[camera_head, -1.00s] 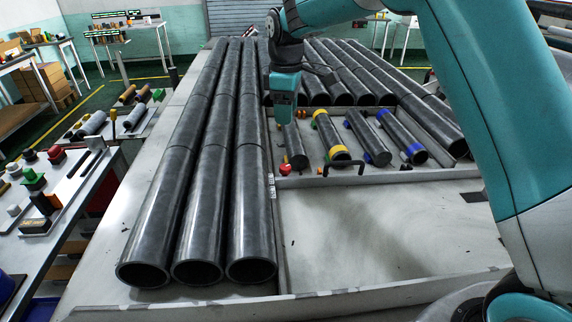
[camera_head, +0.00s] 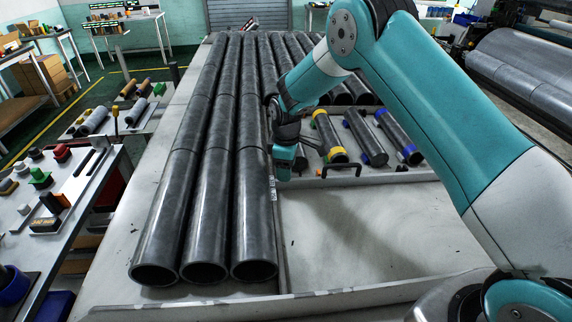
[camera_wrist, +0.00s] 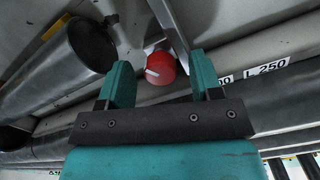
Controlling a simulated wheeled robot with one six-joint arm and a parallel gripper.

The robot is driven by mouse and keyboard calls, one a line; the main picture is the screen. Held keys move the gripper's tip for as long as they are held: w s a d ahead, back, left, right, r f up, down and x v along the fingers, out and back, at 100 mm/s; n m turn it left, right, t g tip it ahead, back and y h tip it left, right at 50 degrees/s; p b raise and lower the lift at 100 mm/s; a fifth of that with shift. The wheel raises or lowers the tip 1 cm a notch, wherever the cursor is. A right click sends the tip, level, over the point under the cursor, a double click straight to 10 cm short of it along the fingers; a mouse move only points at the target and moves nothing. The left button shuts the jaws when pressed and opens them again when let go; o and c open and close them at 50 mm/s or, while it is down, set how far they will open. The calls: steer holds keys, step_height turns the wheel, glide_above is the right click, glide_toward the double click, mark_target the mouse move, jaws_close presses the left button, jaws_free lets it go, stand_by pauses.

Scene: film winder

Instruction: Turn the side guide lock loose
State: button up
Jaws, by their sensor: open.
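The side guide lock is a round red knob (camera_wrist: 160,67) with a white mark on its face. In the wrist view it shows beyond and between the tips of my gripper (camera_wrist: 162,78), beside a metal rail. Both teal fingers stand apart with a gap, and I see no contact with the knob. In the head view my gripper (camera_head: 284,168) is low at the left front corner of the tray of rollers, and the knob is hidden there.
Long dark tubes (camera_head: 211,190) lie just left of my gripper. Shorter rollers with yellow and blue bands (camera_head: 329,136) and a black handle (camera_head: 340,167) are to the right. A flat clear panel (camera_head: 370,225) lies in front. A label (camera_wrist: 266,69) reads L 250.

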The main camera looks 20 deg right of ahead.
steer(key=c, duration=0.9)
steer(key=shift+n+b, duration=0.3)
steer(key=shift+b, duration=0.05)
steer(key=shift+f+n+b, duration=0.1)
steer(key=shift+n+b, duration=0.6)
steer(key=shift+n, duration=0.2)
steer(key=shift+n+b, duration=0.8)
steer(key=shift+n, duration=0.9)
steer(key=o, duration=0.9)
